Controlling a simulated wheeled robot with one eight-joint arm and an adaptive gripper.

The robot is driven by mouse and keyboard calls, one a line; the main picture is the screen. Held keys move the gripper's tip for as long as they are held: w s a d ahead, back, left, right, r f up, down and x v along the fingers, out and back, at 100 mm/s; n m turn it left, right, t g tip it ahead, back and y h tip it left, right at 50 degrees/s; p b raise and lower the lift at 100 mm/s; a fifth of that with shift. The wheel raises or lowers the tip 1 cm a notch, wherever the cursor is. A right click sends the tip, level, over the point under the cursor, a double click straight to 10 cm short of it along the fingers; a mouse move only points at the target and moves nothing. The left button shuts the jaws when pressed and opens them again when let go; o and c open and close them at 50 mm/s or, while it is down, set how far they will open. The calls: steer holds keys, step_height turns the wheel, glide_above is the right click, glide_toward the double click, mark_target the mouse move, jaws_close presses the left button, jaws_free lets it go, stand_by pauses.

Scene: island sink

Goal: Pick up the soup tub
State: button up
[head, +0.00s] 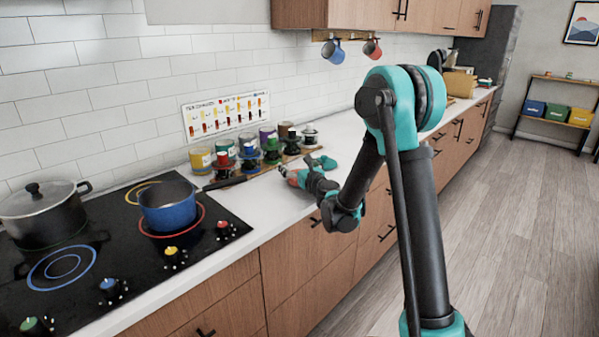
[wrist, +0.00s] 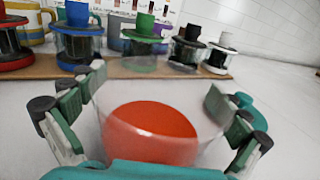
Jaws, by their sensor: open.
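The soup tub (wrist: 152,130) is a clear container with orange-red contents. In the wrist view it sits between the two fingers of my gripper (wrist: 156,92), which are spread apart on either side of it. I cannot tell whether either finger touches the tub. Its near lower part is hidden by my gripper's teal body. In the head view, my gripper (head: 304,178) is low over the white counter, to the right of the stove, and a small orange-red part of the tub (head: 292,180) shows beside it.
A wooden board (wrist: 125,68) with several coloured-lid jars stands behind the tub. A teal item (head: 325,162) lies on the counter close to my gripper. A blue pot (head: 168,207) with its handle towards the counter sits on the stove.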

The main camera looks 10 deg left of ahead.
steer(key=shift+w+a, duration=0.1)
steer(key=shift+w, duration=0.1)
steer(key=c, duration=1.1)
steer(key=shift+r, duration=0.2)
steer(key=shift+c, duration=0.3)
